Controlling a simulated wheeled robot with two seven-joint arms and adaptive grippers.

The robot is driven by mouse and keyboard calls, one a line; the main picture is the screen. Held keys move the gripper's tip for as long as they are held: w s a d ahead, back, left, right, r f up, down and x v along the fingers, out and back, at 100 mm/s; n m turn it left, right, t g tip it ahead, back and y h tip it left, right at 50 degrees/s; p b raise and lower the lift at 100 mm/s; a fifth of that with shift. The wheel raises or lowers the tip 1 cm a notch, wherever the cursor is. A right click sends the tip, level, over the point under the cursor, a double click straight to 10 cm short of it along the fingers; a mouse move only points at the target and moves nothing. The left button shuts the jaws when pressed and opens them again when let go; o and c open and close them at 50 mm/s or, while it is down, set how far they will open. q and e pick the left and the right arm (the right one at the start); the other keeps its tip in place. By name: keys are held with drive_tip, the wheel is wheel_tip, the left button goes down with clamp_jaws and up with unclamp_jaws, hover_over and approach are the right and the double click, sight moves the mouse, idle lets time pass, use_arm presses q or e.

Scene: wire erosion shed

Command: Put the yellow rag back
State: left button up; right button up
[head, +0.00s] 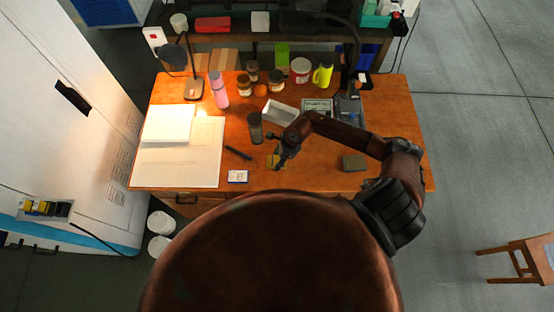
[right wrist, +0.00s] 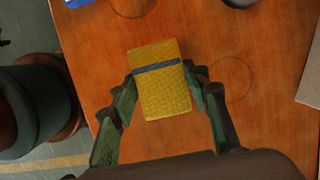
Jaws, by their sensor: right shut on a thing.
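The yellow rag (right wrist: 165,98) is a flat folded rectangle with a dark stripe across it. It shows between the fingers of my right gripper (right wrist: 160,77) in the right wrist view, and the gripper is shut on it. In the head view my right gripper (head: 278,157) is over the front middle of the wooden desk (head: 315,174), and only a small bit of the rag (head: 271,161) shows beside it. I cannot tell whether the rag touches the desk top. My left gripper is not in view.
A dark cup (head: 255,127) and a white open box (head: 280,111) stand just behind the gripper. A black pen (head: 238,153) and a small card (head: 238,177) lie to its left. A grey-green block (head: 354,162) lies right. Jars and bottles stand farther back.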

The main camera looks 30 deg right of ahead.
drive_tip(key=shift+f, duration=0.2)
drive_tip(key=o, duration=1)
drive_tip(key=b+v, duration=0.1)
drive_tip(key=v, duration=1.1)
drive_tip(key=shift+r, duration=0.15)
drive_tip(key=shift+a, duration=0.1)
